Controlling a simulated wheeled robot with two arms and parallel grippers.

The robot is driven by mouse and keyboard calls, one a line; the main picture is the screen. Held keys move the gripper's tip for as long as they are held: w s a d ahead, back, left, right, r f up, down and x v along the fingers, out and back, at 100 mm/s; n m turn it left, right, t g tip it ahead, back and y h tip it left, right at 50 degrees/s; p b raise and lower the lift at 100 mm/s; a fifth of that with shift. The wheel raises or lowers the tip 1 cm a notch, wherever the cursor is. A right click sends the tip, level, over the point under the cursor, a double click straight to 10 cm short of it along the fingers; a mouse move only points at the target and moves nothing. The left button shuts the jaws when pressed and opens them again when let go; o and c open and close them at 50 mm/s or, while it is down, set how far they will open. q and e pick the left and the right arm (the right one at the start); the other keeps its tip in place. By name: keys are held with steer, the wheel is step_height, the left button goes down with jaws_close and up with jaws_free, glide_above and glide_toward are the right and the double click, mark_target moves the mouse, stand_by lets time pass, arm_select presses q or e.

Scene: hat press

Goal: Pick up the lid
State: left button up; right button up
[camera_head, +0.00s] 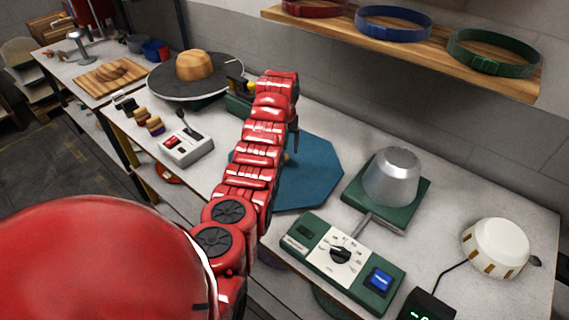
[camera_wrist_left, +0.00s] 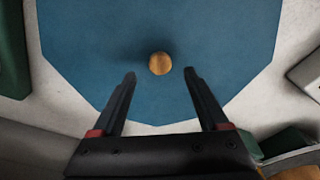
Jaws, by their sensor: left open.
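A blue many-sided flat plate with a small round wooden knob, which looks like the lid (camera_head: 318,178), lies on the worktable in the head view, partly hidden behind my red left arm. In the left wrist view the blue plate (camera_wrist_left: 85,50) fills most of the picture and its knob (camera_wrist_left: 160,63) is near the middle. My left gripper (camera_wrist_left: 159,73) is open, pointing down over the plate, with the knob between or just beyond its fingertips. I cannot tell the height gap. In the head view the arm mostly hides this gripper (camera_head: 292,142). My right gripper is not in view.
A metal block on a green base (camera_head: 392,178) and a green control box (camera_head: 340,258) stand right of the plate. A white round item (camera_head: 496,247) is farther right. A grey switch box (camera_head: 186,147) and a round dark stand with a hat (camera_head: 196,68) are left. A shelf (camera_head: 420,45) overhangs the back.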

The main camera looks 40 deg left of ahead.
mark_target(285, 156)
arm_select(q)
steer(key=shift+w+f+p, duration=0.1)
steer(key=shift+f+p, duration=0.5)
steer(key=shift+f, duration=1.25)
jaws_close()
